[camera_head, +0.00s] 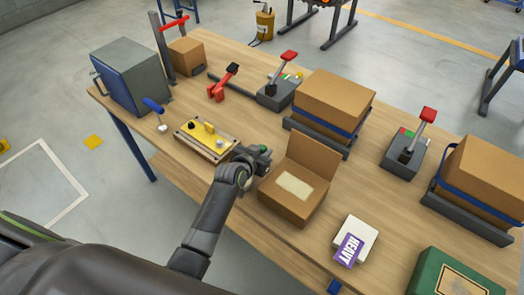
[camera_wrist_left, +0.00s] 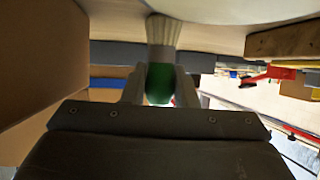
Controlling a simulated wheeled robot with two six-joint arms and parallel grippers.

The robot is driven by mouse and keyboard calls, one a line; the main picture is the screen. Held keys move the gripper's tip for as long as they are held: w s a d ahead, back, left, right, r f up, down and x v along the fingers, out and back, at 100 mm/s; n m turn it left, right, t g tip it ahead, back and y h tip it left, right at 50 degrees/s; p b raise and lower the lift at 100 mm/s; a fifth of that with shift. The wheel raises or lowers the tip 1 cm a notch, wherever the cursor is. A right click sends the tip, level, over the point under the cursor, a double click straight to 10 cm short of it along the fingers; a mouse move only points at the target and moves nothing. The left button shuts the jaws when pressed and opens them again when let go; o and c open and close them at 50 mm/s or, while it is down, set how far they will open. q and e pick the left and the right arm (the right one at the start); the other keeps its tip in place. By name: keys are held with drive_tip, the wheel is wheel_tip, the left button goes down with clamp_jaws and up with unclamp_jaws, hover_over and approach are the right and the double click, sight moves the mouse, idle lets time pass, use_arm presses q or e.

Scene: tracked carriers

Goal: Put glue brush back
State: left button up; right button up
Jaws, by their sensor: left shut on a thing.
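The glue brush, with a green handle (camera_wrist_left: 159,84) and pale bristles (camera_wrist_left: 163,31), is in my left gripper (camera_wrist_left: 159,90) in the left wrist view. The two fingers are shut on the handle from both sides, and the bristles point away from the gripper. In the head view my left gripper (camera_head: 258,158) is over the table between the yellow-topped board (camera_head: 190,139) and the open cardboard box (camera_head: 283,204). A pale patch (camera_head: 295,185) shows inside that box. The brush is mostly hidden there. My right gripper is out of view.
A grey cabinet (camera_head: 136,82) with a blue-handled lever (camera_head: 153,105) stands at the left. A red clamp (camera_head: 222,86), lever units (camera_head: 279,92) and strapped boxes (camera_head: 338,94) stand behind. A white block labelled HEAVY (camera_head: 357,236) and a green box (camera_head: 440,277) are at the right front.

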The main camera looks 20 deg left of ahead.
use_arm(q)
drive_tip(key=o, duration=1)
drive_tip(key=shift+f, duration=0.1)
drive_tip(key=shift+r, duration=0.2)
drive_tip(key=shift+s+a, duration=0.1)
drive_tip(key=shift+s, duration=0.1)
drive_tip(key=v, duration=1.1)
drive_tip(key=shift+s+r, duration=0.15)
drive_tip(key=shift+s, duration=0.1)
drive_tip(key=shift+a, duration=0.1)
